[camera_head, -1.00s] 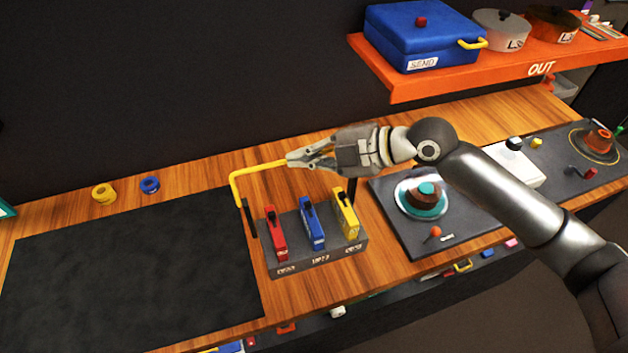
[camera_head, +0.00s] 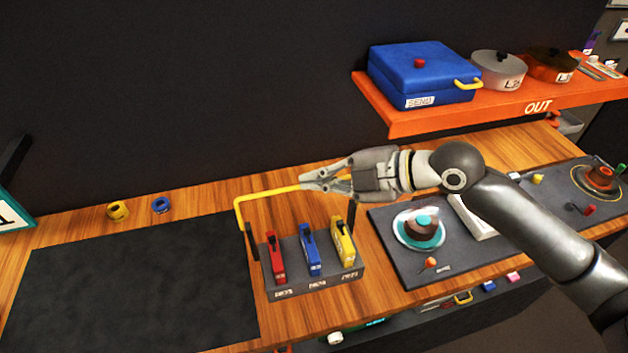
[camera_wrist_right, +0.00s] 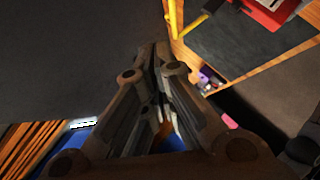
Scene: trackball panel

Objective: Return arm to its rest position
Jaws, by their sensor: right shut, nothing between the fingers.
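My right gripper (camera_head: 318,184) is shut and empty. In the head view it hangs above the block of levers, its tips pointing left and overlapping the right end of a yellow bar (camera_head: 266,194). I cannot tell from this view whether they touch. In the right wrist view the fingers (camera_wrist_right: 158,62) lie close together with nothing between them, and a yellow bar (camera_wrist_right: 174,20) shows apart, past the tips. My right arm reaches in from the lower right. My left gripper is not in view.
Below the gripper stands a grey block (camera_head: 318,284) with red, blue and yellow levers. A dark panel (camera_head: 420,272) with a teal-topped knob lies to its right. A black mat (camera_head: 130,290) covers the left. An orange shelf (camera_head: 440,118) holds a blue box (camera_head: 422,75) and pots.

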